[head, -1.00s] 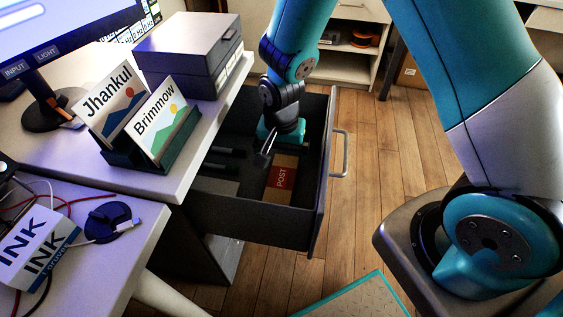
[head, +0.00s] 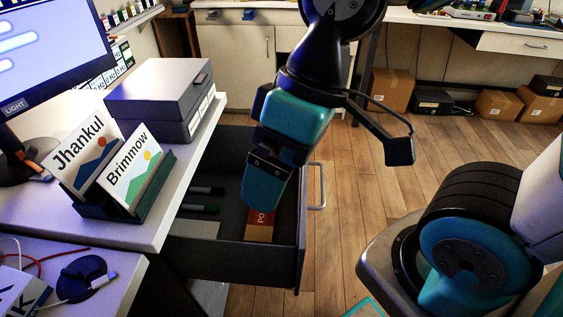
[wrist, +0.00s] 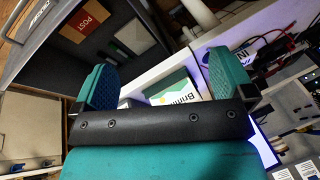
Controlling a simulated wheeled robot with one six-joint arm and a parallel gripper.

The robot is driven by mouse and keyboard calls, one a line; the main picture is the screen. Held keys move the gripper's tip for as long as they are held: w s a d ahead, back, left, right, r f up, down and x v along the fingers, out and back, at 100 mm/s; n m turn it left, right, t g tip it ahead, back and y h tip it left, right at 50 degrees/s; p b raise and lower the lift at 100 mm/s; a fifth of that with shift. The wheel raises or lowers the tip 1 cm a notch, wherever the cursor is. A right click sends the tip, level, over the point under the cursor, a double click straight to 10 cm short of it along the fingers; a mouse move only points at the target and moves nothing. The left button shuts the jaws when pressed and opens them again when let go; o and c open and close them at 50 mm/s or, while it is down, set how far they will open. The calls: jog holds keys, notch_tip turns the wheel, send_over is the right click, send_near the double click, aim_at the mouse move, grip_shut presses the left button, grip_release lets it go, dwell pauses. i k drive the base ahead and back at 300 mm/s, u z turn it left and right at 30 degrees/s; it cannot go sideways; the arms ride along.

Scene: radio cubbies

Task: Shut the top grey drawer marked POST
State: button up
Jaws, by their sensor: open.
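The dark grey drawer (head: 225,255) stands open under the white desk, in the head view. Its front panel faces right, and a pale bar handle (head: 318,186) is on it. Inside lies a brown box (head: 259,234) with a red POST label; the label also shows in the wrist view (wrist: 82,21). My gripper (head: 263,190) overlaps the drawer opening in the head view and partly hides the box. I cannot tell how far above the drawer it is. In the wrist view my gripper (wrist: 158,78) has its teal fingers wide apart with nothing between them.
A grey box (head: 160,90) and a card holder (head: 125,195) with Jhankul and Brimmow cards stand on the desk near its edge. Dark markers (head: 200,208) lie in the drawer. Wooden floor (head: 350,200) to the right of the handle is clear.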

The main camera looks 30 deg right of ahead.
aim_at(227, 258)
jog(key=k, duration=0.5)
jog(key=z, duration=1.45)
jog(key=i, duration=0.85)
jog(key=u, duration=2.05)
jog(key=k, duration=0.8)
jog(key=z, duration=0.55)
